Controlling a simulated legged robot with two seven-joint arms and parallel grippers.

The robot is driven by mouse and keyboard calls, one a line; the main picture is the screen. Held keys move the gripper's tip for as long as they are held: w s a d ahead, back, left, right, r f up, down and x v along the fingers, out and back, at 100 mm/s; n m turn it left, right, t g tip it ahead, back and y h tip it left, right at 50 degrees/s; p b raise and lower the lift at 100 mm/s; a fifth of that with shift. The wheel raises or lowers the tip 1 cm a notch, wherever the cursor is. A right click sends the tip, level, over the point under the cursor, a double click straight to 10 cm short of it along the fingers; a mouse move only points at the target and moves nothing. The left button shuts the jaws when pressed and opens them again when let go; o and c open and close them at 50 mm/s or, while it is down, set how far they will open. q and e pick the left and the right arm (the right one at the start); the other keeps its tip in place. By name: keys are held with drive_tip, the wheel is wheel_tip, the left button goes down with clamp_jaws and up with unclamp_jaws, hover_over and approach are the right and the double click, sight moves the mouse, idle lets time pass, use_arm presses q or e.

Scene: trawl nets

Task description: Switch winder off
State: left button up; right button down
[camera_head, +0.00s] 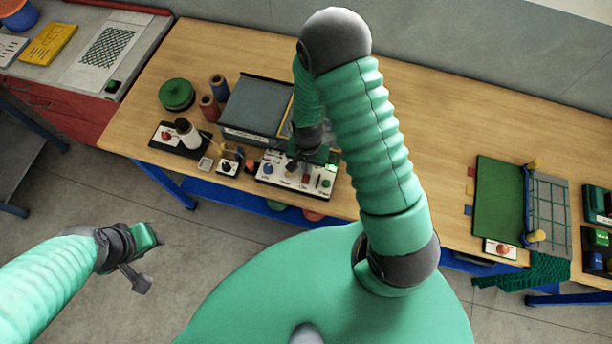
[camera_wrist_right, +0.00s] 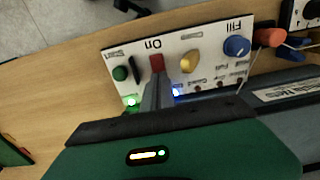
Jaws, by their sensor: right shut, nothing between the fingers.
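The white control panel (camera_head: 262,182) lies at the table's front edge in the head view, partly behind my right arm. In the right wrist view the panel (camera_wrist_right: 203,50) shows upside down, with a red switch (camera_wrist_right: 156,62) next to the word "On". A black lever and green knob (camera_wrist_right: 120,73) are to its left, a yellow knob (camera_wrist_right: 190,62) and blue knob (camera_wrist_right: 237,46) to its right. My right gripper (camera_wrist_right: 153,92) is shut and empty, its tips close to the red switch; contact is unclear. My left gripper (camera_head: 138,268) hangs over the floor, its jaws unclear.
Green (camera_wrist_right: 131,102) and blue (camera_wrist_right: 177,93) lights glow on the panel. A grey box (camera_head: 257,105) stands behind the panel. Spools (camera_head: 209,107), a white bottle (camera_head: 187,132) and a green round lid (camera_head: 176,94) are to the left.

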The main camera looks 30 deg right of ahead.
drive_tip(key=shift+a+f, duration=0.1)
drive_tip(key=shift+f, duration=0.1)
drive_tip(key=shift+f+b, duration=0.45)
drive_tip(key=shift+f, duration=0.05)
wheel_tip(320, 180, up, 7)
drive_tip(key=p, duration=0.6)
drive_tip(key=shift+r, duration=0.1)
idle(0.4)
drive_tip(key=s+a+r+n+t+b, duration=0.2)
drive_tip(key=s+a+r+n+b, duration=0.2)
drive_tip(key=n+b, duration=0.5)
drive_tip(key=b, duration=0.5)
drive_tip(key=shift+s+r+n+t, duration=0.15)
drive_tip(key=shift+r+n+t, duration=0.15)
drive_tip(key=shift+r+n, duration=0.1)
